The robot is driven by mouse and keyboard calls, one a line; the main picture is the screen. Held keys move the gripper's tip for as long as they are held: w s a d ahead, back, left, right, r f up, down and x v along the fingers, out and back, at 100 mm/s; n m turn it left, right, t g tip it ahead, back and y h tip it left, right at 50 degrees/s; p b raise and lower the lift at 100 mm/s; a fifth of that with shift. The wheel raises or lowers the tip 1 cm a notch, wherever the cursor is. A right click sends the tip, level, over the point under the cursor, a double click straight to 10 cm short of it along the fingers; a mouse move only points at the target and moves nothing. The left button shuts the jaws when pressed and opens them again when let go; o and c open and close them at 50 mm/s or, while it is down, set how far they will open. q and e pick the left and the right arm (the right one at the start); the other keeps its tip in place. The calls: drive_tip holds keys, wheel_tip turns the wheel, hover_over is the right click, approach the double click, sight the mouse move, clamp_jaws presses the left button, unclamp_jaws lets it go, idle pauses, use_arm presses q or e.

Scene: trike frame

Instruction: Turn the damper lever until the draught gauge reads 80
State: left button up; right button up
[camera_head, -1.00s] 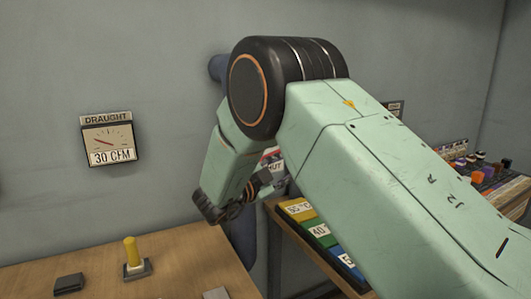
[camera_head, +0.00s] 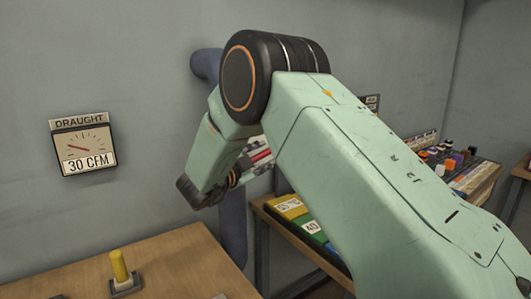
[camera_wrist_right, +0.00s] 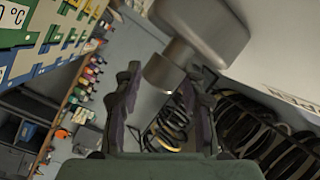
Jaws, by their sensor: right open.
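The draught gauge (camera_head: 85,145) hangs on the wall at the left of the head view; its display reads 30 CFM and its red needle points left. A blue-grey duct (camera_head: 232,225) runs down the wall behind my right arm. My right gripper (camera_head: 258,172) is partly hidden by my own arm near this duct. In the right wrist view its two fingers (camera_wrist_right: 163,85) stand apart. A grey metal handle, apparently the damper lever (camera_wrist_right: 205,35), reaches down to the gap between the fingertips; I cannot tell whether they touch it. My left gripper is out of view.
A wooden table with a yellow knob (camera_head: 119,266) on a base is at the lower left. Coloured number plates (camera_head: 300,215) lie on a bench beyond my forearm. A rack of small coloured items (camera_head: 455,165) stands at the right.

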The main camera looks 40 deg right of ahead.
sight(264, 154)
drive_tip(key=shift+x, duration=1.1)
drive_tip(key=shift+w+d, duration=0.15)
drive_tip(key=shift+d, duration=0.35)
drive_tip(key=shift+a+r, duration=0.1)
drive_tip(key=shift+c, duration=1.4)
clamp_jaws()
